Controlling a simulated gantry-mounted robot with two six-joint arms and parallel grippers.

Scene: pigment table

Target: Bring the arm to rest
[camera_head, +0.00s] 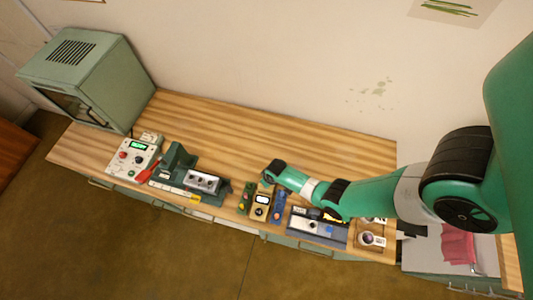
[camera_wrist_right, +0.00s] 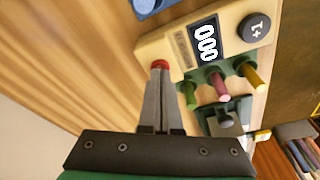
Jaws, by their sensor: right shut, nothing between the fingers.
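My right arm comes in from the right in the head view. Its gripper (camera_wrist_right: 161,82) is shut and empty in the right wrist view, with its fingertips by a small red round part (camera_wrist_right: 160,64) at the edge of a beige counter (camera_wrist_right: 207,42). I cannot tell whether they touch it. The counter has a display reading 000 and a dark "+1" button (camera_wrist_right: 254,27). In the head view the counter (camera_head: 261,205) stands near the table's front edge, just below the right hand. My left gripper is out of view.
A green rack (camera_wrist_right: 210,88) with colored sticks stands beside the counter. A blue object (camera_head: 277,207) is on its other side. A grey device (camera_head: 318,227), a green machine (camera_head: 190,180) and a white control box (camera_head: 133,157) line the wooden table (camera_head: 230,125). The table's back strip is clear.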

